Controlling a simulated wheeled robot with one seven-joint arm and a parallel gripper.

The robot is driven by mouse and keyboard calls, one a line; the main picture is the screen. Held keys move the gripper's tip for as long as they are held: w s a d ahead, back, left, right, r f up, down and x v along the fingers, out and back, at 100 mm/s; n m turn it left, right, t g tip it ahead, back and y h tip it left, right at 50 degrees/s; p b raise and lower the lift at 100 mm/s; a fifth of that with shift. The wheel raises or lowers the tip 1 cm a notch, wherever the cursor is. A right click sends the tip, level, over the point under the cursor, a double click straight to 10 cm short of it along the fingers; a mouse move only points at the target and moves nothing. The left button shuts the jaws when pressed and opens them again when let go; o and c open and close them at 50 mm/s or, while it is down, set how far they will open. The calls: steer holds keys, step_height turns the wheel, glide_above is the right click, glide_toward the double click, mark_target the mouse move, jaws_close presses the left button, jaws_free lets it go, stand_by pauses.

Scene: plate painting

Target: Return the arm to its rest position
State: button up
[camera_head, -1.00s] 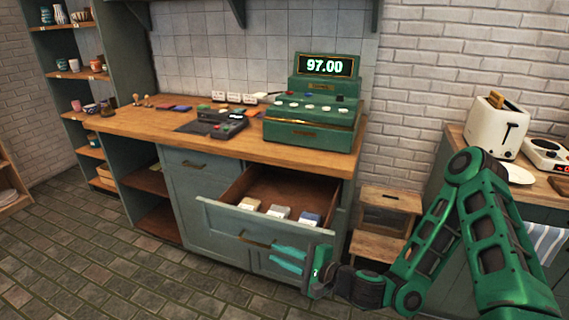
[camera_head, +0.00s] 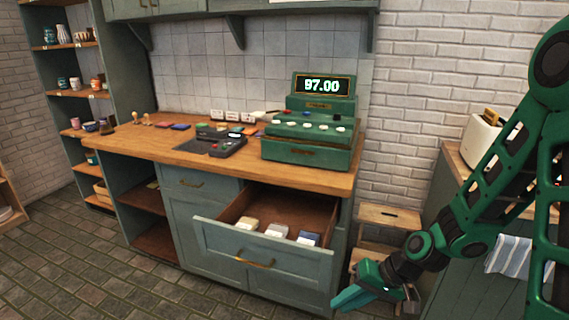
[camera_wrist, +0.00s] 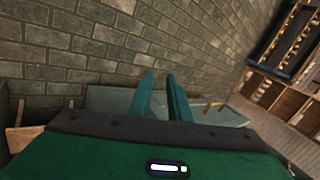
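My green arm rises at the right of the head view, and my gripper (camera_head: 345,298) hangs low in front of the right end of the counter. It is apart from the open drawer (camera_head: 222,236), to the right of and below its front. In the wrist view the two teal fingers of my gripper (camera_wrist: 160,82) stand apart with nothing between them. In the head view the fingers overlap, so their gap does not show there.
The drawer stands pulled out with several small packs (camera_head: 277,231) inside. A green cash register (camera_head: 310,140) reading 97.00 sits on the wooden counter (camera_head: 130,139). A wooden step stool (camera_head: 390,215) stands close behind my gripper. The tiled floor (camera_head: 100,260) at left is clear.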

steer(key=s+d+r+m+h, duration=0.1)
steer(key=s+d+r+h, duration=0.3)
steer(key=d, duration=0.5)
steer(key=s+d+r+h, duration=0.2)
steer(key=d+r, duration=0.3)
steer(key=d, duration=0.4)
steer(key=s+d+r+m, duration=0.2)
steer(key=s+d+r, duration=0.1)
steer(key=s, duration=0.4)
steer(key=s+d+r+m+g, duration=0.1)
steer(key=s+d+r+m, duration=0.1)
steer(key=s+d+r, duration=0.2)
step_height(320, 180, up, 3)
steer(key=s, duration=0.3)
steer(key=shift+d+f+g+h, duration=0.2)
steer(key=shift+g+h, duration=0.1)
steer(key=shift+w, duration=0.1)
steer(key=shift+w+f, duration=0.25)
steer(key=shift+w, duration=0.35)
